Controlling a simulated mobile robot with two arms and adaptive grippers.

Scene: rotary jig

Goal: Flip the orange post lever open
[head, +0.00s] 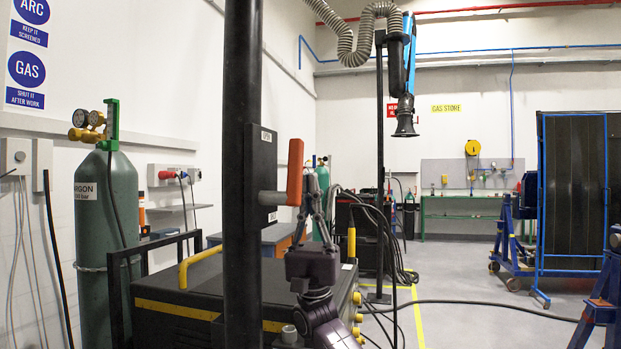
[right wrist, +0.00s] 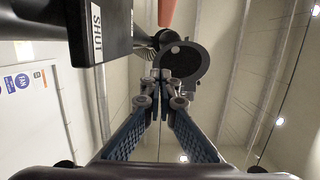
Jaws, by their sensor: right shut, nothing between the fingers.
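The orange lever (head: 295,172) stands upright on the right side of a black box (head: 262,165) on a black post (head: 241,90). A short grey stem joins it to the box. In the right wrist view a bit of the orange lever (right wrist: 166,12) shows at the top edge, near the box (right wrist: 60,30) with its "SHUT" label. My right gripper (head: 312,200) is shut and empty, with its fingers pointing up just right of the lever's lower part. I cannot tell whether they touch. It also shows in the right wrist view (right wrist: 163,76). My left gripper is not in view.
A yellow-and-black machine (head: 180,295) stands behind the post. A green gas cylinder (head: 106,225) is at the left. A fume hose (head: 365,35) hangs above. Cables lie on the floor at the right, where open floor (head: 470,300) shows.

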